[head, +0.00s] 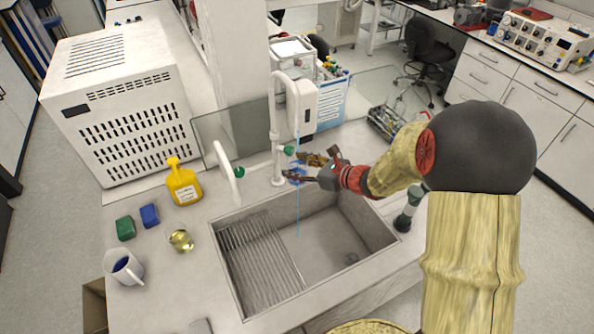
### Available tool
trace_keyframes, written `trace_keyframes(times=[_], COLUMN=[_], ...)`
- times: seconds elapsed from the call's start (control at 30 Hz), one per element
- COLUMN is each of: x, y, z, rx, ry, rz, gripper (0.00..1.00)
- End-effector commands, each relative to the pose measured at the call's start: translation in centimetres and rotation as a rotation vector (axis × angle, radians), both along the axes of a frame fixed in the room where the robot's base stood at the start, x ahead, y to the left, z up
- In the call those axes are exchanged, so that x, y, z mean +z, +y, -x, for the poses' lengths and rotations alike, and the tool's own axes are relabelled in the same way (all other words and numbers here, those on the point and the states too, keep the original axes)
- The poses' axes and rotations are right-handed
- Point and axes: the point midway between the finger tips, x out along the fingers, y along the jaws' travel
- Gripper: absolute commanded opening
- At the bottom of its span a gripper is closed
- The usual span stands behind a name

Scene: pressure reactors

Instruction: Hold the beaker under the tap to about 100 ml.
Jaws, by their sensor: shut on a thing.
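The white tap (276,130) stands at the sink's back edge, its spout curving over at the top. A thin pale line like running water (298,215) drops from below the spout towards the sink. My gripper (302,167) is shut just right of the tap's lower column, above the sink's back edge. Between its fingers is a small clear, blue-tinted thing, seemingly the beaker (296,173). The fingers partly cover it. Its fill level and marks are too small to read, and I cannot tell whether the stream enters it.
The sink (330,240) has a ribbed draining part on its left. A second white spout (228,172) rises near the sink's back left corner.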

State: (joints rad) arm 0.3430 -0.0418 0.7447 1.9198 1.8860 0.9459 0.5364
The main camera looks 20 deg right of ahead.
Motion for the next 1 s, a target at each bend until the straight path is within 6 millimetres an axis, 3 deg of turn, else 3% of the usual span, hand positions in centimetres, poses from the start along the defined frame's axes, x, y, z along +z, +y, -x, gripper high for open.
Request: trace_keyframes(times=[0.63,1.0], x=[0.0,0.0], y=[-2.0,-2.3], z=[-6.6,-7.5], rx=[0.000,0.000], ry=[-0.001,-0.001], rz=[-0.001,0.000], gripper=[0.22,0.22])
